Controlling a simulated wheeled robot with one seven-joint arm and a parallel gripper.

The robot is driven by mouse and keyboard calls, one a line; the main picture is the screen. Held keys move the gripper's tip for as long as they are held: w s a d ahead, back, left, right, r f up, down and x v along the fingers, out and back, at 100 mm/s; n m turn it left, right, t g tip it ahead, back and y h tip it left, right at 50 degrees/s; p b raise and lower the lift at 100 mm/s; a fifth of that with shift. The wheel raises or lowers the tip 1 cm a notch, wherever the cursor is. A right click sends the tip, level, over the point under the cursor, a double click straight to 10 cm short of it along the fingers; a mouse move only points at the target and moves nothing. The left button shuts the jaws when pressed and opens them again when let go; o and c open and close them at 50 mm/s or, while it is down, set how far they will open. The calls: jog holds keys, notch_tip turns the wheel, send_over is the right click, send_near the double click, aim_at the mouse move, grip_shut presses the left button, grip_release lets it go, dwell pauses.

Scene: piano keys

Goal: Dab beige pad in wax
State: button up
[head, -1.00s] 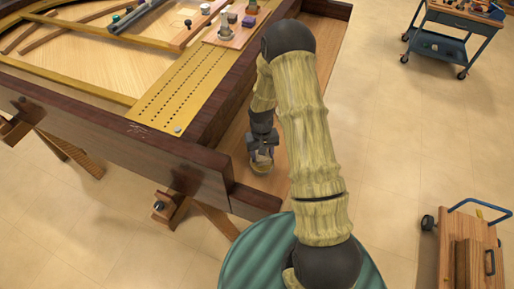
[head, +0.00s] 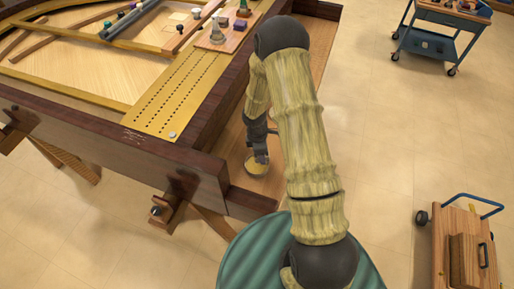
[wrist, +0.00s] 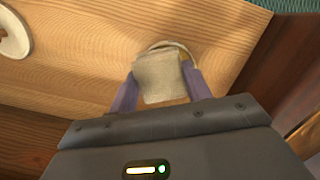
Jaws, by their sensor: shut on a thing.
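My gripper (wrist: 160,92) is shut on the beige pad (wrist: 158,76), a pale cloth-like block between its two purplish fingers in the wrist view. Just beyond the pad, a thin pale curved rim (wrist: 174,45) shows, with the pad covering most of what it encloses. In the head view, a round dish with yellow contents, apparently the wax (head: 255,167), sits on the wooden shelf under my gripper (head: 260,157). The pad is over or in the dish; I cannot tell whether it touches the wax.
The dark piano case wall (head: 225,105) stands left of my gripper. A board with small items (head: 222,37) is at the back. Carts (head: 440,35) stand off to the right.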

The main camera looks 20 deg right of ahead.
aim_at(257, 160)
jog(key=n, duration=0.4)
jog(key=r+n, duration=0.1)
jog(key=n, duration=0.1)
jog(key=shift+t, duration=0.4)
jog(key=n, duration=0.4)
jog(key=n+p, duration=0.1)
jog(key=n, duration=0.1)
jog(key=shift+a+r+n+t+y, duration=0.3)
jog(key=shift+r, duration=0.1)
jog(key=n, duration=0.5)
jog(key=shift+s+a+r+y, duration=0.1)
jog(key=shift+a+r+y, duration=0.2)
jog(key=shift+r, duration=0.05)
jog(key=n, duration=0.4)
jog(key=shift+s+a+r+p, duration=0.15)
jog(key=shift+a+r+p, duration=0.05)
jog(key=shift+a+p, duration=0.15)
jog(key=shift+f, duration=0.15)
notch_tip(257, 160, down, 6)
jog(key=b, duration=0.6)
jog(key=shift+f+b, duration=0.45)
jog(key=shift+b, duration=0.05)
jog(key=shift+r, duration=0.15)
